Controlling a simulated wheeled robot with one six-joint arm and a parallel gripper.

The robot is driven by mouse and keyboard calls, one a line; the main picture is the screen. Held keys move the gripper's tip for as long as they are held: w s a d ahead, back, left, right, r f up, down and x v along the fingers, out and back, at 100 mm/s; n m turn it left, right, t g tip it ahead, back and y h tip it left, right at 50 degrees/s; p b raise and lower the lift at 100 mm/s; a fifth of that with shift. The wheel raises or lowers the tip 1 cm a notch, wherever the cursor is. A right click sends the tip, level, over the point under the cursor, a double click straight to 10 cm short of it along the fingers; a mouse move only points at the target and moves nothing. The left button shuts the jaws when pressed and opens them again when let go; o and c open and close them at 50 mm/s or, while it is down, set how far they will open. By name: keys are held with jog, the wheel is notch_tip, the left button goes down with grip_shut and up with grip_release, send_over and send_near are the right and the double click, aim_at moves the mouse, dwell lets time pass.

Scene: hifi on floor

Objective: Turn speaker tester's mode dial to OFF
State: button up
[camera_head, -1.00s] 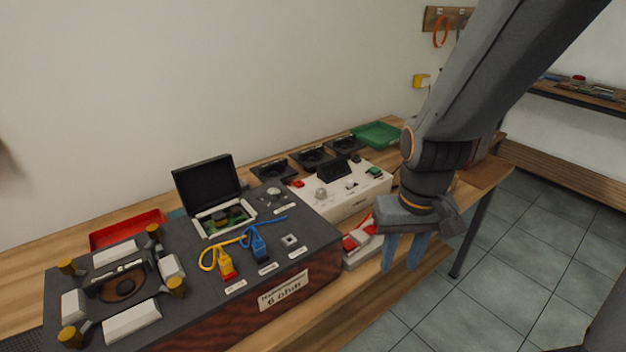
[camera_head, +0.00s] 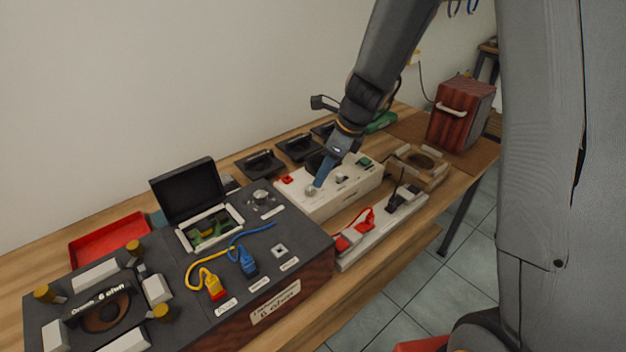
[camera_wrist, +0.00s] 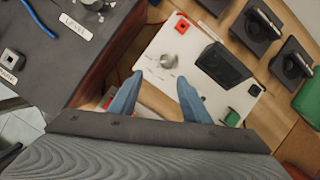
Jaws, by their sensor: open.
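My gripper (camera_head: 321,180) reaches down over the box from behind. In the wrist view my gripper (camera_wrist: 160,80) is open and empty, with the dial ahead of the gap between its fingers. I cannot tell whether the fingers touch the dial. The dial's pointer and mode labels are too small to read.
A large dark box (camera_head: 318,235) with a LEVEL knob (camera_wrist: 93,4) and yellow and blue plugs stands to the left. A power strip (camera_head: 375,232) with red plugs lies in front.

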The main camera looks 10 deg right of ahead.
aim_at(310, 187)
jog(key=shift+w+a+f+m, duration=0.35)
jog(key=shift+w+a+f, duration=0.2)
jog(key=shift+f, duration=0.7)
jog(key=shift+w+a+f+m, duration=0.35)
jog(key=shift+w+f, duration=0.2)
jog(key=shift+f, duration=0.65)
jog(key=shift+w+a+f+m, duration=0.3)
jog(key=shift+w+a+f, duration=0.25)
jog(key=shift+f, duration=0.7)
jog(key=c, duration=1)
jog(key=shift+c, duration=0.2)
